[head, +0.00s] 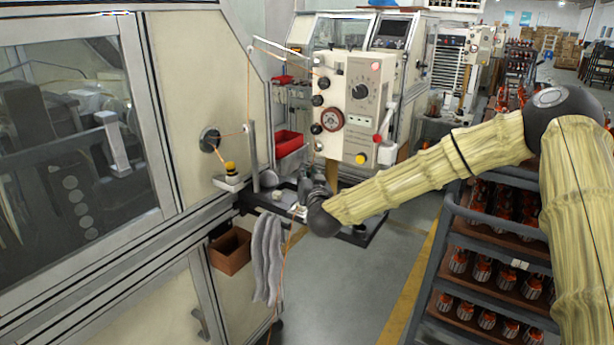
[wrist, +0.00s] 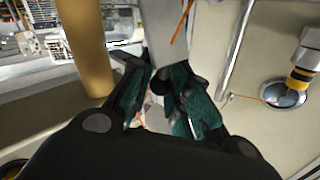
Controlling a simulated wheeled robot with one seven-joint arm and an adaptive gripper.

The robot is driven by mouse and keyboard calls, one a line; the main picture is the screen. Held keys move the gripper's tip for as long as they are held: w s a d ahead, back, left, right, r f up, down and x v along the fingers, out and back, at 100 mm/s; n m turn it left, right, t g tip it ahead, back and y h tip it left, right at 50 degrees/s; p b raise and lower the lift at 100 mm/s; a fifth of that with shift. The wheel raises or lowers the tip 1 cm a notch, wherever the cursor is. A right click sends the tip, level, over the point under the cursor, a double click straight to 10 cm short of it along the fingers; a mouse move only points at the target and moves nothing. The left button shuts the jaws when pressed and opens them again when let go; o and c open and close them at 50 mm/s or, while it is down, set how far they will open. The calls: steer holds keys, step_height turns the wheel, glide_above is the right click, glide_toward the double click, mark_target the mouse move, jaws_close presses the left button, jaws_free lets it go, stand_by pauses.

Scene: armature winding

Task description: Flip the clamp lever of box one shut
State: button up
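A cream control box (head: 350,100) with dials and buttons stands at the centre of the head view. A grey upright (wrist: 165,32) shows beyond the fingertips. Something pale shows between the fingers, too small to identify.
The winding machine (head: 185,75) fills the left. A red bin (head: 288,143) is behind the gripper. Grey gloves (head: 267,255) and a brown box (head: 230,251) hang below. A rack of armatures (head: 485,265) stands right. An orange wire (wrist: 180,25) runs near the fingers.

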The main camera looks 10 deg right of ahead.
steer(key=shift+f, duration=0.2)
jaws_close()
steer(key=shift+s+a+f+b, duration=0.15)
steer(key=shift+a+f+b, duration=0.05)
steer(key=shift+b, duration=0.7)
steer(key=n+t+b, duration=0.1)
steer(key=b, duration=0.2)
steer(key=s+a+f+n+t+y+b, duration=0.1)
steer(key=n+b, duration=0.1)
steer(key=b, duration=0.1)
steer(key=s+a+n+t+b, duration=0.1)
steer(key=t+b, duration=0.1)
steer(key=b, duration=0.1)
steer(key=shift+s+a+f+n+b, duration=0.2)
steer(key=shift+f+n+b, duration=0.1)
steer(key=shift+n+b, duration=0.1)
steer(key=n+y+b, duration=0.1)
steer(key=n+b, duration=0.1)
steer(key=s+a+f+n+t+y+b, duration=0.1)
steer(key=b, duration=0.2)
steer(key=n+t+y+b, duration=0.1)
steer(key=n+y+b, duration=0.1)
steer(key=shift+s+a+f+n+b, duration=0.2)
steer(key=shift+s+n+b, duration=0.1)
steer(key=shift+b, duration=0.1)
